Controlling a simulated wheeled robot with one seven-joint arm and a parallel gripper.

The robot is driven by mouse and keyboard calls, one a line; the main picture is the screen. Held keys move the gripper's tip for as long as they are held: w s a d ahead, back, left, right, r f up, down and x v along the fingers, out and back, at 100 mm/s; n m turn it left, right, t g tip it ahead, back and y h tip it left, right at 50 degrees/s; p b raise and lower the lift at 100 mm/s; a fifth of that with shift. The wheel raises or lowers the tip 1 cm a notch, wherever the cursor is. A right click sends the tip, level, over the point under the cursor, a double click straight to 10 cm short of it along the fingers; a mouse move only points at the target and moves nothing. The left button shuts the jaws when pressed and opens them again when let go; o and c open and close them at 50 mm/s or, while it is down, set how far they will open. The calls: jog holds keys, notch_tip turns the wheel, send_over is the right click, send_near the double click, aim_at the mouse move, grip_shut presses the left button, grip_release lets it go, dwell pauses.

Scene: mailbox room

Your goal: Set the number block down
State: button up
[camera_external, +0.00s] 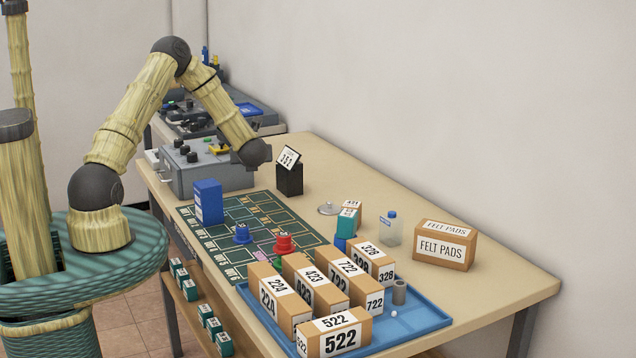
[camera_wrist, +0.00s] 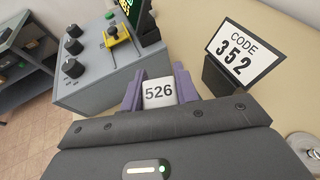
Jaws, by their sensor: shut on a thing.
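A white number block marked 526 (camera_wrist: 159,93) sits between the two purple fingers of my gripper (camera_wrist: 160,90) in the wrist view. My gripper is shut on it, and the number faces the camera. In the external view my arm's end is above the table, between the grey control box (camera_external: 207,172) and the black code stand (camera_external: 289,180). The block and fingers cannot be made out there. I cannot tell how high the block is above the table.
The code card (camera_wrist: 242,54) reads 352. A green grid mat (camera_external: 262,208) holds a blue box (camera_external: 208,202) and coloured pieces. A blue tray (camera_external: 420,318) with numbered cartons is at the front. A FELT PADS box (camera_external: 443,246) stands right. Bare table (camera_external: 345,170) lies behind.

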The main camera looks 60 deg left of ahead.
jog(key=s+n+g, duration=0.1)
jog(key=s+a+n+g, duration=0.1)
jog(key=s+g, duration=0.1)
jog(key=s+a+n+g+b, duration=0.1)
jog(key=s, duration=0.1)
jog(key=shift+s+r+n+y, duration=0.1)
jog(key=shift+s+n+y, duration=0.05)
jog(key=shift+n+y, duration=0.2)
send_over(232, 201)
jog(key=shift+f+p, duration=0.45)
jog(key=shift+f, duration=2.45)
jog(key=shift+f+p, duration=0.4)
jog(key=shift+f, duration=1.7)
jog(key=shift+f, duration=0.2)
jog(key=o, duration=0.9)
jog(key=shift+o, duration=0.2)
jog(key=shift+r, duration=0.1)
